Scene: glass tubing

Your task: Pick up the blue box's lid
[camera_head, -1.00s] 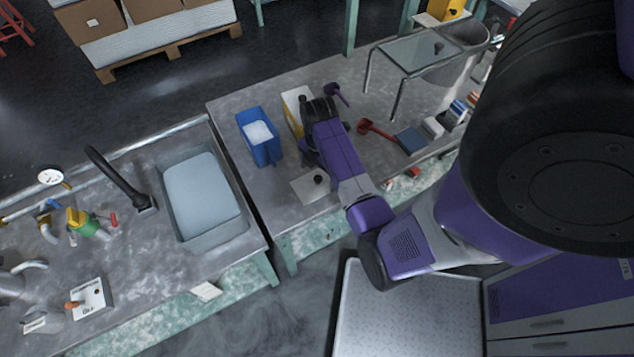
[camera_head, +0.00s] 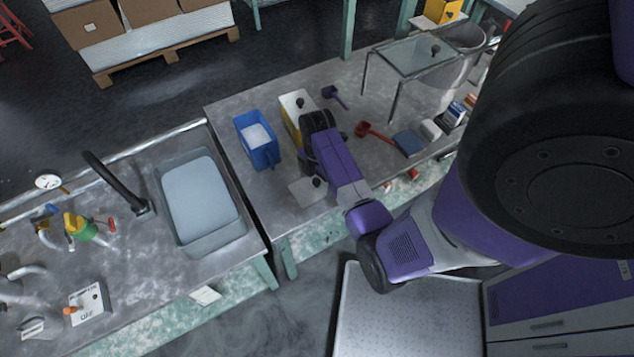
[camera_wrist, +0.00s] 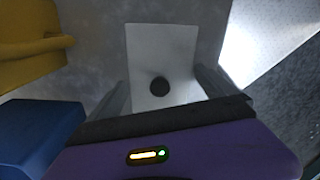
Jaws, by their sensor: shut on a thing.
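The loose lid (camera_head: 302,193) is a pale grey plate with a black knob. It is on or just above the grey table, at the near edge; I cannot tell whether it touches the tabletop. The blue box (camera_head: 257,151) stands open to its left, with white content inside. In the wrist view the lid (camera_wrist: 160,50) lies between my two fingers, with its knob in the middle. In the head view my wrist hides most of the fingers. The blue box (camera_wrist: 38,135) also shows at lower left of the wrist view.
A yellow box (camera_head: 290,117) with a white, knobbed lid stands just behind my wrist. A red scoop (camera_head: 373,131), a purple scoop (camera_head: 334,96) and a dark blue block (camera_head: 409,143) lie to the right. A glass-topped stand (camera_head: 415,55) is farther back. A sink (camera_head: 203,200) is at left.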

